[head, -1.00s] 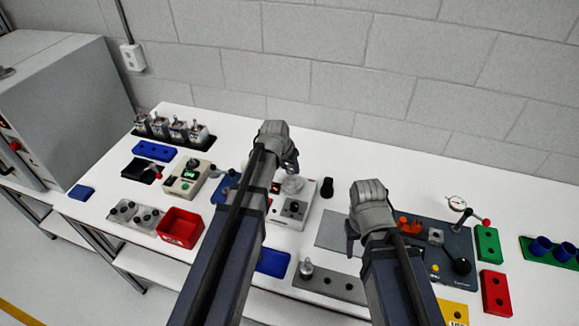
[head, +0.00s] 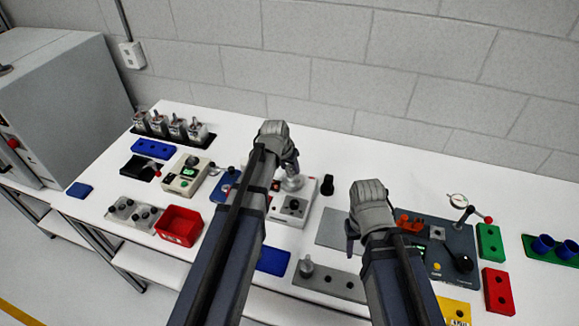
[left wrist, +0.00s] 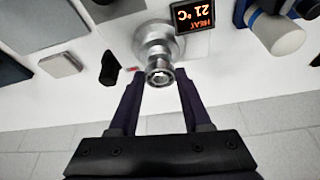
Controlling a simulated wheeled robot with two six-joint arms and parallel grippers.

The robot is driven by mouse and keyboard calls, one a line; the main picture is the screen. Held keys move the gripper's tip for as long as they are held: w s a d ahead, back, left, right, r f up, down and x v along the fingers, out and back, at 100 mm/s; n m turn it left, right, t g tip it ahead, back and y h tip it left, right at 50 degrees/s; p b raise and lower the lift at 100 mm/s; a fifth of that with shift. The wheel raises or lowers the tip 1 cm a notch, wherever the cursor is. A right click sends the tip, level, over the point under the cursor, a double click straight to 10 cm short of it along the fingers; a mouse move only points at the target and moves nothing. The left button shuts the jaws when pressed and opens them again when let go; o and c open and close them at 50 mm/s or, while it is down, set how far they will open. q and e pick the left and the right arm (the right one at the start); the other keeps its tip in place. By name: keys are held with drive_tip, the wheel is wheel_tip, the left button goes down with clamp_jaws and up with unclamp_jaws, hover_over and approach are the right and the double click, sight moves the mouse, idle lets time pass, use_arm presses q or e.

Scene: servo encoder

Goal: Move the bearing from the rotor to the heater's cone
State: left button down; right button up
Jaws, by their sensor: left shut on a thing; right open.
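The bearing (left wrist: 160,73) is a small metal ring between the fingertips of my left gripper (left wrist: 160,78) in the left wrist view. The gripper is shut on it. The bearing is at the tip of the heater's shiny cone (left wrist: 155,38); I cannot tell whether it touches. In the head view, my left gripper (head: 290,170) is just above the cone (head: 292,184) on the light heater box (head: 306,197). The heater's display (left wrist: 193,17) reads 21 °C. The rotor is not clearly identifiable. My right gripper (head: 352,238) is open and empty above the table.
A grey plate (head: 340,287) with an upright metal part lies in front. A black cylinder (head: 327,185) stands right of the heater. A red bin (head: 179,226) is at the left.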

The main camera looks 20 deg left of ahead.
use_arm(q)
drive_tip(key=shift+f, duration=0.15)
drive_tip(key=shift+f+b, duration=0.5)
drive_tip(key=shift+b, duration=0.1)
unclamp_jaws()
idle(0.4)
drive_tip(key=shift+r, duration=0.1)
wheel_tip(320, 180, up, 6)
drive_tip(key=p, duration=0.6)
drive_tip(key=shift+f, duration=0.2)
